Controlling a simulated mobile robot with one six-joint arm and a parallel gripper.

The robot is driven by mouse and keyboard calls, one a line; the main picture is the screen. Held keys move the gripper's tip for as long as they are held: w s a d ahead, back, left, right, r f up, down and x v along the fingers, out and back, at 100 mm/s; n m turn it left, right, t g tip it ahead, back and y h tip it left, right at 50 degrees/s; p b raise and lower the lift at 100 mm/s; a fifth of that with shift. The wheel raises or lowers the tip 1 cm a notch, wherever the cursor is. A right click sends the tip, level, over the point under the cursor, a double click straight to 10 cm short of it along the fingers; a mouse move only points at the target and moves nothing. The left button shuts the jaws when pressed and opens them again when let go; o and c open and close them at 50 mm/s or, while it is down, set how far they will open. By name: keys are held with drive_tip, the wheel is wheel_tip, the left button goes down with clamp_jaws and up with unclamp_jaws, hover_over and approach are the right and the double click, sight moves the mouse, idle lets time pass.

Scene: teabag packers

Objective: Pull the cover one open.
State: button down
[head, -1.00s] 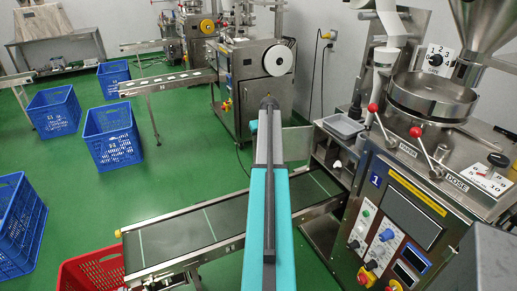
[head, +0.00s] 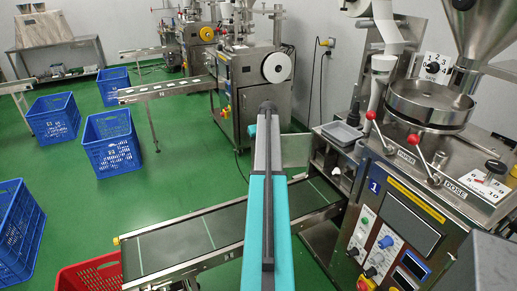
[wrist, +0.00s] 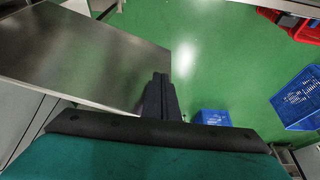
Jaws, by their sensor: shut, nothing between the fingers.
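Machine 1 (head: 374,187) stands at the right in the head view, with its number on a blue plate. A flat bare metal panel (head: 297,150) stands out from its left side, beside my arm. It may be cover one; no label shows on it. In the wrist view a large brushed metal panel (wrist: 85,55) fills the upper left, probably the same one. My gripper (wrist: 160,78) shows there as dark fingers, shut and empty, at the panel's right edge. I cannot tell whether they touch it. In the head view my arm hides the gripper.
A conveyor (head: 180,245) runs under my arm. A red crate (head: 90,275) stands at the lower left, and blue crates (head: 112,142) stand on the green floor (head: 180,180). A grey tray (head: 343,133) sits behind the panel. Control knobs and red-tipped levers cover the machine's front and top.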

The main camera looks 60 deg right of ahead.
drive_tip(key=p+v, duration=0.3)
drive_tip(key=v, duration=0.6)
drive_tip(key=shift+w+a+p, duration=0.25)
drive_tip(key=shift+p, duration=0.15)
